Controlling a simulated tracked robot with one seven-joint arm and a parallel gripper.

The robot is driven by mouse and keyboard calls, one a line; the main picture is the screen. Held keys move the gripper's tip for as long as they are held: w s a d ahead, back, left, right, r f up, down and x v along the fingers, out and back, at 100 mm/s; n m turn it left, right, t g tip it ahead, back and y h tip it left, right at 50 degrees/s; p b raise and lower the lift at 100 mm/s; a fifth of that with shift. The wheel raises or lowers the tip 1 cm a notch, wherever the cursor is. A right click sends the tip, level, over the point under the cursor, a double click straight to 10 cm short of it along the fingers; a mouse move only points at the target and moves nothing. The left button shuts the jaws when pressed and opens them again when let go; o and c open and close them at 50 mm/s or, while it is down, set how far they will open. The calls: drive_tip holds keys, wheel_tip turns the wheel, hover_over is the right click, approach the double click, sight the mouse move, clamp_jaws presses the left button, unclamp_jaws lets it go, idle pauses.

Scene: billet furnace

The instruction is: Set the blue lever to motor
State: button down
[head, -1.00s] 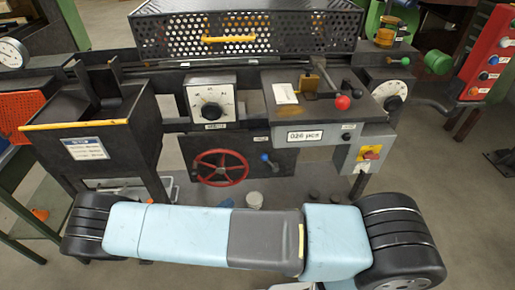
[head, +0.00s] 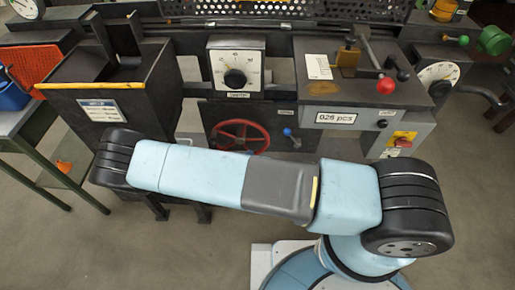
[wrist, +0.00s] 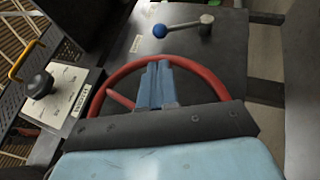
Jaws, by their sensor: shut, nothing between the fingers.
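The blue lever (head: 288,132) has a ball knob and a short arm, mounted on the dark front panel to the right of a red handwheel (head: 265,141). In the wrist view the lever's blue knob (wrist: 160,31) lies left of its grey pivot (wrist: 207,22). My gripper (wrist: 157,66) is shut and empty, with its fingers in front of the red wheel and below the knob in the picture, apart from it. Whether the fingers touch the wheel I cannot tell. In the head view my gripper is hidden. A small pale label (wrist: 136,43) near the lever is unreadable.
A dial box (head: 235,66) sits above the handwheel, and its black knob (wrist: 38,85) shows in the wrist view. A counter plate (head: 335,117) and a red-knobbed lever (head: 386,86) are to the right. A dark hopper (head: 110,88) stands left. Floor (head: 480,220) is clear at right.

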approach(292, 138)
wheel_tip(292, 138, up, 5)
drive_tip(key=w+d, duration=0.2)
drive_tip(key=shift+w+d+r, duration=0.15)
drive_tip(key=shift+w, duration=0.1)
idle(0.3)
